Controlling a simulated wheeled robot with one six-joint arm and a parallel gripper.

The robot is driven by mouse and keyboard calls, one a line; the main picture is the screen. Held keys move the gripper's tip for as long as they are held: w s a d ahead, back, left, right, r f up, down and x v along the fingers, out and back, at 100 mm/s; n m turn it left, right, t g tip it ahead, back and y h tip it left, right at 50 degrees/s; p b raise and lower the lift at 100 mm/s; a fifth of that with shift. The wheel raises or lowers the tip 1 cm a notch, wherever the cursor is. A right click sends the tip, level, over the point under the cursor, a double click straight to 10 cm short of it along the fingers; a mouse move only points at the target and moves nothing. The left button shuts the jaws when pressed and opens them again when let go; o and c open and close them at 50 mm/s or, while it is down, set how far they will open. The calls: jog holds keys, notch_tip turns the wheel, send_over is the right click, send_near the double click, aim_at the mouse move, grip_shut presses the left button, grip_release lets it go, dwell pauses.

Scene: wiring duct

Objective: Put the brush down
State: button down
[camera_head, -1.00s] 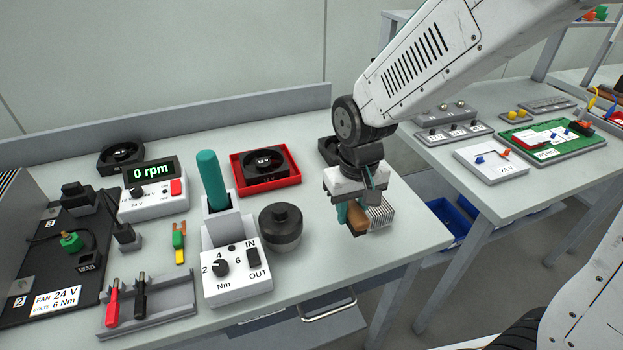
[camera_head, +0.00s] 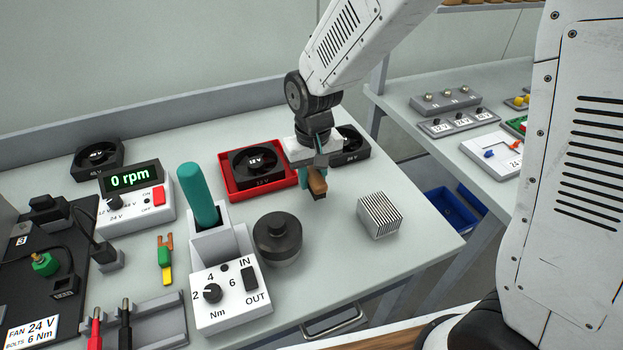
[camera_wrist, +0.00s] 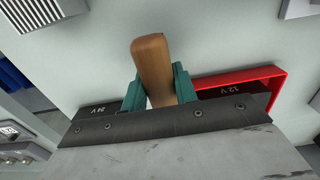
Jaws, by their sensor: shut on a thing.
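The brush shows as a brown wooden handle (camera_head: 317,180) with a dark lower end in the head view. My gripper (camera_head: 315,170) is shut on it with teal fingers. In the wrist view the wooden handle (camera_wrist: 153,65) stands out between the two teal fingers (camera_wrist: 155,90). The brush is over the table (camera_head: 345,250), between the red tray and the finned metal block. I cannot tell whether its lower end touches the table top. The bristles are not clear in either view.
A finned metal block (camera_head: 380,215) stands right of the brush. A red tray (camera_head: 232,185) with a 12 V fan (camera_head: 258,165) is to the left, another fan (camera_head: 352,145) behind. A dark round knob (camera_head: 278,238) stands at front left. Table between knob and block is clear.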

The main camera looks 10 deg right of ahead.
aim_at(314, 173)
jog(key=shift+s+f, duration=0.1)
jog(key=shift+f, duration=1)
jog(key=shift+f, duration=0.15)
jog(key=c, duration=1.1)
grip_release()
notch_tip(314, 173, up, 12)
jog(key=shift+d+r, duration=0.1)
jog(key=shift+r, duration=0.1)
